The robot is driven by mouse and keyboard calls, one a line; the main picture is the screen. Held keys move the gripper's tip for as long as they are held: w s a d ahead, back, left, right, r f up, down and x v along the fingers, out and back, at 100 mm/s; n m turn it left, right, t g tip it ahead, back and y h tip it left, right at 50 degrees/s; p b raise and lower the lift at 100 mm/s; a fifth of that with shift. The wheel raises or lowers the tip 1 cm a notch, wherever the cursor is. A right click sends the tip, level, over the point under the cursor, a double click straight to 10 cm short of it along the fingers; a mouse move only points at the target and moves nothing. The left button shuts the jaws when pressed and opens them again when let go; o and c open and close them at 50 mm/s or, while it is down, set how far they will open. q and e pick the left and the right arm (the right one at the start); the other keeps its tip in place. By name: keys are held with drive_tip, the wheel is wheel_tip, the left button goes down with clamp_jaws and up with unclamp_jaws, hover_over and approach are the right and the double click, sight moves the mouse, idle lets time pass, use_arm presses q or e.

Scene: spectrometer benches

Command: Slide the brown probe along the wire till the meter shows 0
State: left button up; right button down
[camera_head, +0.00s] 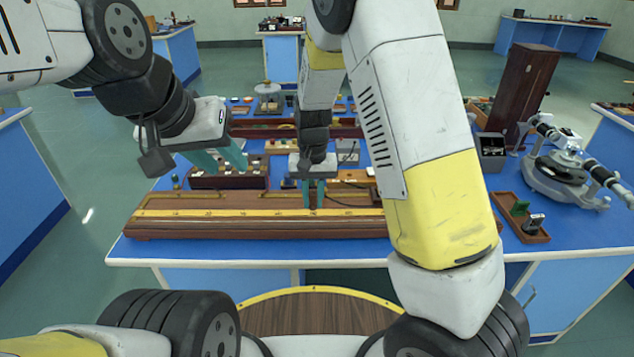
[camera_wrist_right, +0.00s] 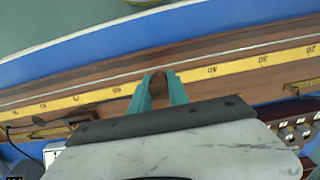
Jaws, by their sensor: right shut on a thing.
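The long wooden wire board (camera_head: 270,228) lies along the front of the blue bench, with a yellow scale (camera_head: 250,212). My right gripper (camera_head: 313,200) is over it, pointing down. In the right wrist view its teal fingers (camera_wrist_right: 159,88) are shut on the brown probe (camera_wrist_right: 158,78), beside the scale between the marks 40 and 60. The thin pale wire (camera_wrist_right: 230,56) runs along the board; whether the probe touches it I cannot tell. My left gripper (camera_head: 222,160) is open and empty above the left of the board. I cannot make out a meter reading.
A dark box with several plugs (camera_head: 230,174) stands behind the board, with a small grey box (camera_head: 348,152) to its right. At right are a wooden tray (camera_head: 523,218), a tall brown case (camera_head: 522,90) and a spectrometer (camera_head: 568,170). The bench's front edge is close.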

sight(314, 209)
drive_tip(key=shift+f, duration=2.4)
drive_tip(key=shift+f, duration=0.1)
drive_tip(key=shift+s+f, duration=0.2)
idle(1.7)
drive_tip(key=c, duration=1.2)
unclamp_jaws()
drive_tip(key=shift+w+r, duration=0.1)
drive_tip(key=shift+w, duration=0.05)
